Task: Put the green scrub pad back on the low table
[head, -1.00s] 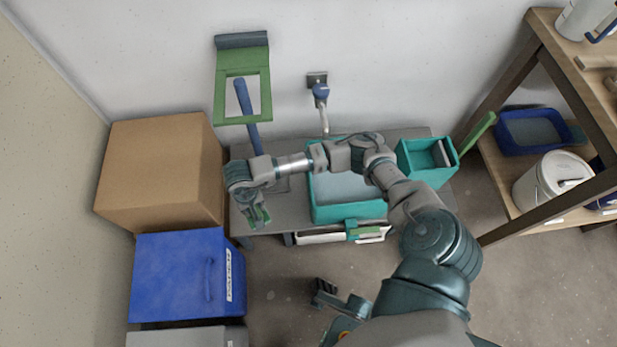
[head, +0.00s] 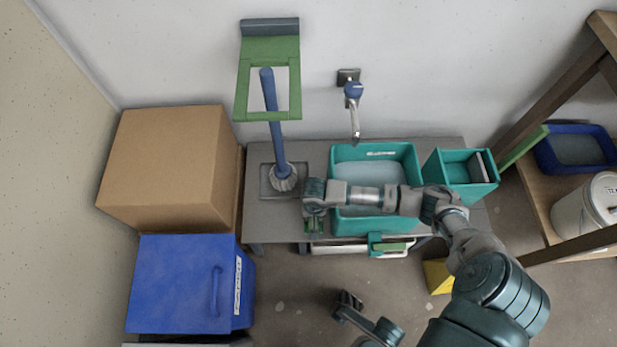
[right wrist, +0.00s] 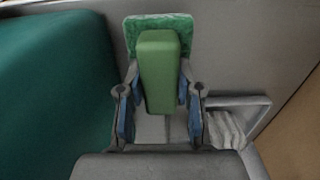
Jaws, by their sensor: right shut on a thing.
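The green scrub pad (right wrist: 160,70), a lighter green sheet with a darker green block handle, is between the fingers of my right gripper (right wrist: 158,97) in the right wrist view. The gripper is shut on its handle. In the head view my right gripper (head: 314,226) and a bit of green are over the front of the grey low table (head: 268,217), just left of the teal basin. Whether the pad touches the tabletop is hidden. My left gripper (head: 347,303) is low in front of the table, apart from it; its jaw opening is unclear.
The teal basin (head: 411,165) of water fills the table's middle; a smaller teal bin (head: 466,182) stands right. A blue-handled brush (head: 274,130) stands at the table's back left. Cardboard (head: 165,160) and blue (head: 180,285) boxes lie left. Bare tabletop shows left of the basin.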

